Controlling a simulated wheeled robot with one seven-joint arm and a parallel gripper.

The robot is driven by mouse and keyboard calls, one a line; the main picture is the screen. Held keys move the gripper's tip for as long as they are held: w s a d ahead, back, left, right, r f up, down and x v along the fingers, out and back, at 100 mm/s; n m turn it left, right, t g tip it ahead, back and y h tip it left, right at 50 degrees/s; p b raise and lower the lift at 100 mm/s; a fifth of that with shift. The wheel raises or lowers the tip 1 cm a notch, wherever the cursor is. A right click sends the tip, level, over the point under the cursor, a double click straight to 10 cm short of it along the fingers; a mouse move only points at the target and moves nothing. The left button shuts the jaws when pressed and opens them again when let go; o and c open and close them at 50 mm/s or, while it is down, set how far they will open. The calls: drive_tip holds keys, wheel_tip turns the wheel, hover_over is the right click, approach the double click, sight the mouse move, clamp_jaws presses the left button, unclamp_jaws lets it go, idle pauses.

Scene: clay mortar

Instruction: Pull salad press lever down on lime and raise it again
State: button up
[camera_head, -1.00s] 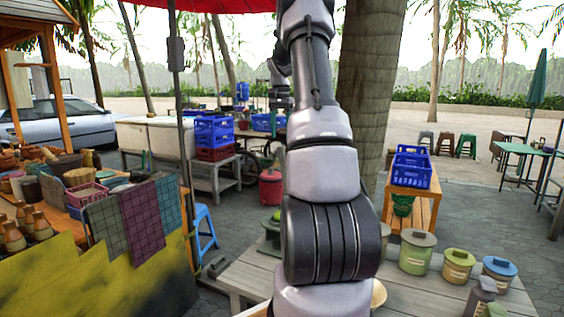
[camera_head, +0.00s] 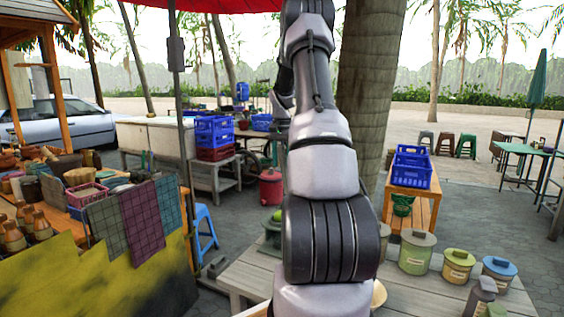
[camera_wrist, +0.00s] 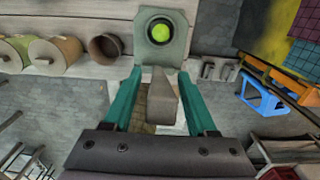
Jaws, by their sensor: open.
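The salad press (camera_wrist: 176,52) shows at the top middle of the wrist view, with the green lime (camera_wrist: 160,34) in its round opening. Its grey-brown lever (camera_wrist: 163,103) points toward the camera. My gripper (camera_wrist: 160,74) is open, with one teal finger on each side of the lever and a visible gap on both sides. Its height relative to the lever is hard to tell. In the head view the press (camera_head: 271,238) and the lime (camera_head: 278,215) are partly hidden behind my arm, and the gripper's fingers do not show there.
The press stands on a wooden table (camera_head: 240,279). Lidded jars (camera_head: 416,252) stand to the right of my arm in the head view. A blue stool (camera_head: 204,230) and a stall with hanging cloths (camera_head: 140,222) are to the left. A tree trunk (camera_head: 368,110) rises behind.

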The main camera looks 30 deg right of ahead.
clamp_jaws()
idle(1.4)
